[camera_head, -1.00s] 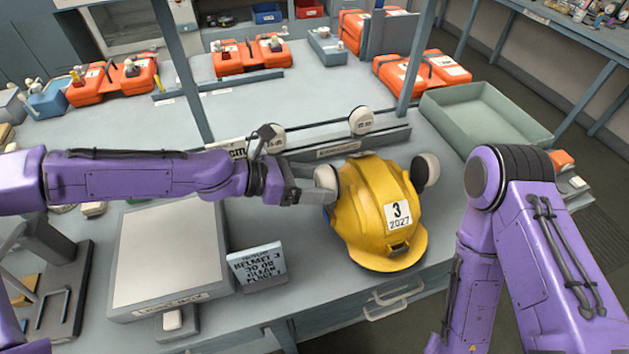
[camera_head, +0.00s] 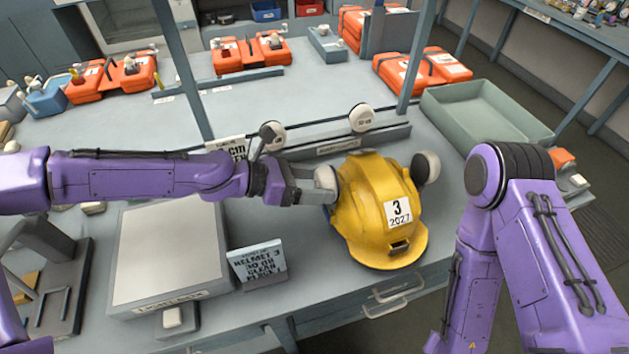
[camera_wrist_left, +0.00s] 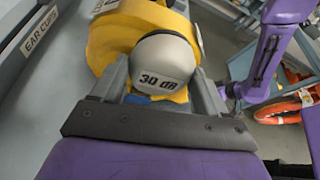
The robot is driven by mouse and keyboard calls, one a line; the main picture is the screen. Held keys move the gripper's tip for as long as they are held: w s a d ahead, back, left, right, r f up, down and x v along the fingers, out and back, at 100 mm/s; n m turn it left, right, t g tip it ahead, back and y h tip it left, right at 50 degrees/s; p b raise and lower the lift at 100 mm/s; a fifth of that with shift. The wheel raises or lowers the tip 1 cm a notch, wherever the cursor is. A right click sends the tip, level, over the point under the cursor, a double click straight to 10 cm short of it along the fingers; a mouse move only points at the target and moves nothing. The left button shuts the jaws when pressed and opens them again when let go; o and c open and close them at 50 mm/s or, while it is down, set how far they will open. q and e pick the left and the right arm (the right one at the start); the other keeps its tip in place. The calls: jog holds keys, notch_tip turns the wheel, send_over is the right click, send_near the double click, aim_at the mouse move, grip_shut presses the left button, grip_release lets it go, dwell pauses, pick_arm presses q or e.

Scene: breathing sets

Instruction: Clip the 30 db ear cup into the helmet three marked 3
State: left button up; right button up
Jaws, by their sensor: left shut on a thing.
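The yellow helmet (camera_head: 374,215), marked 3 and 2027, sits on the bench near its front edge. A pale ear cup (camera_head: 425,168) is on its right side. My left gripper (camera_head: 322,186) is at the helmet's left side, shut on a pale ear cup. In the left wrist view this cup (camera_wrist_left: 162,66) reads 30 dB and lies between the fingers, against the yellow shell (camera_wrist_left: 112,40). Whether it is clipped in cannot be seen. My right arm (camera_head: 520,220) stands at the right; its gripper is out of view.
Two spare ear cups (camera_head: 361,118) stand on the rack (camera_head: 338,149) behind the helmet. A sign (camera_head: 257,263) and a flat grey-topped stand (camera_head: 170,255) are at the left. A green tray (camera_head: 485,115) is at the right. Orange cases line the back.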

pick_arm(q)
jog(key=shift+f+b, duration=1)
jog(key=shift+f, duration=0.5)
jog(key=o, duration=1.1)
jog(key=p+v, duration=0.1)
jog(key=v, duration=0.9)
jog(key=shift+a, duration=0.25)
